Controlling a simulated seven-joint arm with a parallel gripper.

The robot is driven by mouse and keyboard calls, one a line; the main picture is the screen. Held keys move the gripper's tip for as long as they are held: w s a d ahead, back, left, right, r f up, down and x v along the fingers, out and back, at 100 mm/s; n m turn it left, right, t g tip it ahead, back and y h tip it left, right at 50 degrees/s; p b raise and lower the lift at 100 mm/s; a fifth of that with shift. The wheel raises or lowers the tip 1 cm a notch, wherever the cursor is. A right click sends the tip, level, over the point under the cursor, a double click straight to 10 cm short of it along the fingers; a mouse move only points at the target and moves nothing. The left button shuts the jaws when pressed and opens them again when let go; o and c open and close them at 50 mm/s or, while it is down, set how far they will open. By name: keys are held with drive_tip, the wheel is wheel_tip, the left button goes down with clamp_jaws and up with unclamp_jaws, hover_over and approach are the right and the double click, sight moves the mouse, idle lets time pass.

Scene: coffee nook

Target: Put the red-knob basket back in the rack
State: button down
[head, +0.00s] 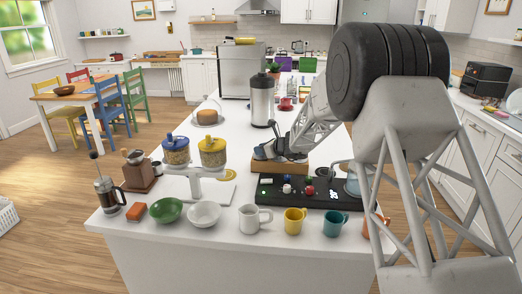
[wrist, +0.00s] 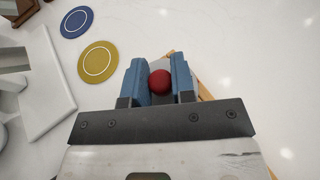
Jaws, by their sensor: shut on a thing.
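My gripper (wrist: 159,76) has blue finger pads, shut on the red knob (wrist: 160,80) from both sides. A pale grey surface shows just beyond the knob; the basket itself is mostly hidden below. A wooden edge (wrist: 206,92) shows beside and under my fingers. In the head view my gripper (head: 266,153) is low over a wooden block-like rack (head: 291,167) on the white counter. The held knob is hidden there by my gripper. I cannot tell whether the basket is seated in the rack or just above it.
A black tray (head: 268,194) with several small coloured knobs lies in front of the rack. The twin-canister stand (head: 195,186) is to the left. Yellow (wrist: 98,62) and blue (wrist: 75,22) discs lie flat nearby. Mugs and bowls line the front edge. A metal urn (head: 262,102) stands behind.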

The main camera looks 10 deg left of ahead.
drive_tip(key=c, duration=0.9)
unclamp_jaws()
drive_tip(key=shift+v, duration=3.5)
drive_tip(key=shift+s+d+r, duration=0.15)
drive_tip(key=shift+s+d, duration=0.05)
drive_tip(key=shift+d, duration=0.1)
